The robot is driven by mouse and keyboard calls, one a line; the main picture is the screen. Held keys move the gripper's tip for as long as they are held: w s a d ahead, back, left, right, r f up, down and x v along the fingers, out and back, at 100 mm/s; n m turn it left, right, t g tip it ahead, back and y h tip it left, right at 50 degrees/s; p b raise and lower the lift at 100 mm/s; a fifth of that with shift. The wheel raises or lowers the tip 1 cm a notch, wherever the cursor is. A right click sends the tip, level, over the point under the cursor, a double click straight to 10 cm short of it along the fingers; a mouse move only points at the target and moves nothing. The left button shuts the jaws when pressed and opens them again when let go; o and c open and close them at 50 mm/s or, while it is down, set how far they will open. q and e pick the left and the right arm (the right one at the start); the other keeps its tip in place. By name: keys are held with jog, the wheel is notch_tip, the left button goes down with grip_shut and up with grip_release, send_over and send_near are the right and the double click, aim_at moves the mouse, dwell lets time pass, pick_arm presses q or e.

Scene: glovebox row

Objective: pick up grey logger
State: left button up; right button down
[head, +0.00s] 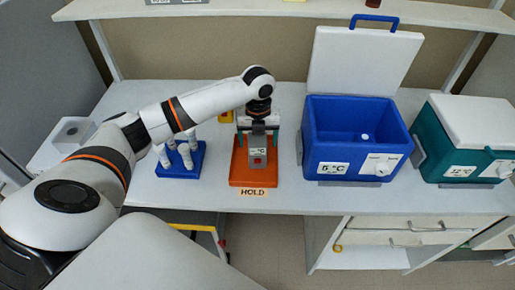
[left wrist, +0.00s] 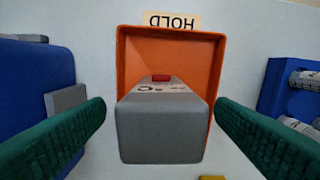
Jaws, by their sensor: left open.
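The grey logger (head: 257,153), a small box with a red button and a label, stands in an orange tray (head: 240,178) marked HOLD. My left gripper (head: 258,128) is over the tray, at the back of the logger, pointing down. In the left wrist view the logger (left wrist: 162,130) lies between the two green fingers of my left gripper (left wrist: 160,130). The fingers are wide apart, with a gap on each side of it. The orange tray (left wrist: 213,50) shows around and behind it. My right gripper is not in view.
A blue cooler (head: 315,140) with its lid up stands right of the tray. A teal cooler (head: 430,143) with a white lid is farther right. A blue rack (head: 180,172) with white vials stands close on the left. The bench front (head: 285,200) is clear.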

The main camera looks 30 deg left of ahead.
pick_arm(q)
jog(key=f, duration=0.1)
jog(key=f+p, duration=0.1)
jog(key=f, duration=0.1)
jog(key=f+p, duration=0.1)
jog(key=shift+w+a+f, duration=0.35)
jog(key=shift+f, duration=0.35)
jog(key=c, duration=1.1)
jog(key=shift+r, duration=0.1)
